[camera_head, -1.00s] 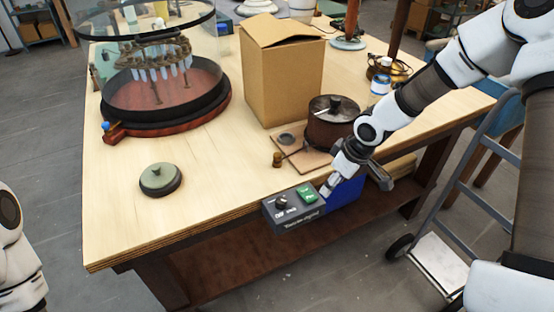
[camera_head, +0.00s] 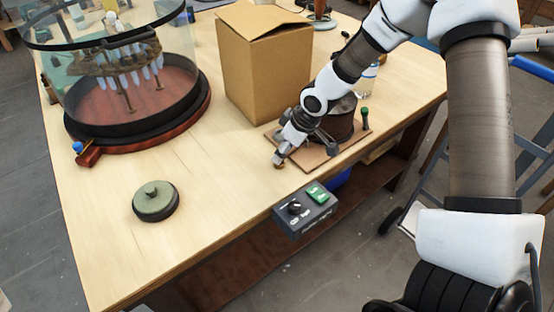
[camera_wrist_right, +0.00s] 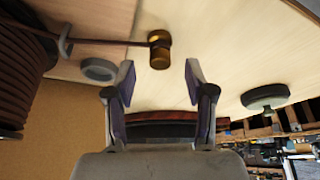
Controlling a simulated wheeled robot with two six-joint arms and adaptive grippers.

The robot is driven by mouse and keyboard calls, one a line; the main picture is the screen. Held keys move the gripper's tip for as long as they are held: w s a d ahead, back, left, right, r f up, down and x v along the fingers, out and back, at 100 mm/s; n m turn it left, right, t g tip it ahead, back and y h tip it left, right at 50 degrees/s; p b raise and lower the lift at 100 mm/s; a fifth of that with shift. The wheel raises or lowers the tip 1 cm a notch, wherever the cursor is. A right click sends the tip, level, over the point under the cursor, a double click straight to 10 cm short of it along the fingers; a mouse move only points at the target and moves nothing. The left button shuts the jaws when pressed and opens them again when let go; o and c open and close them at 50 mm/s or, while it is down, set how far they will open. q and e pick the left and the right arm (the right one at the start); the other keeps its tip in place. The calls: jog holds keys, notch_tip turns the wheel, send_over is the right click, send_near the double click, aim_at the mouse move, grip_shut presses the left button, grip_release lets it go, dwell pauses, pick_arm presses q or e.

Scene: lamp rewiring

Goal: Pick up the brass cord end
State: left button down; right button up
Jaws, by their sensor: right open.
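The brass cord end (camera_wrist_right: 159,50) lies on the table at the end of a brown cord (camera_wrist_right: 110,42). My right gripper (camera_wrist_right: 160,80) is open, and the brass end sits just beyond and between its two fingertips in the right wrist view. They do not appear to hold it. In the head view the brass end (camera_head: 278,160) shows by the tip of my right gripper (camera_head: 281,155), partly hidden. The cord runs from a brown wound reel (camera_wrist_right: 22,75), which my right arm partly hides in the head view. My left gripper is out of view.
A cardboard box (camera_head: 265,65) stands behind the reel. A green-grey lid (camera_head: 155,201) lies to the left on clear table. A control box (camera_head: 304,210) with a green switch is at the front edge. A glass-domed display (camera_head: 130,85) stands at the back left.

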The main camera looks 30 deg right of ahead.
jog(key=x, duration=0.3)
jog(key=shift+w+a+f, duration=0.2)
jog(key=shift+w+f, duration=0.1)
jog(key=shift+f, duration=0.05)
jog(key=shift+s+d+r, duration=0.1)
jog(key=shift+s+r, duration=0.05)
jog(key=shift+c, duration=0.7)
grip_shut()
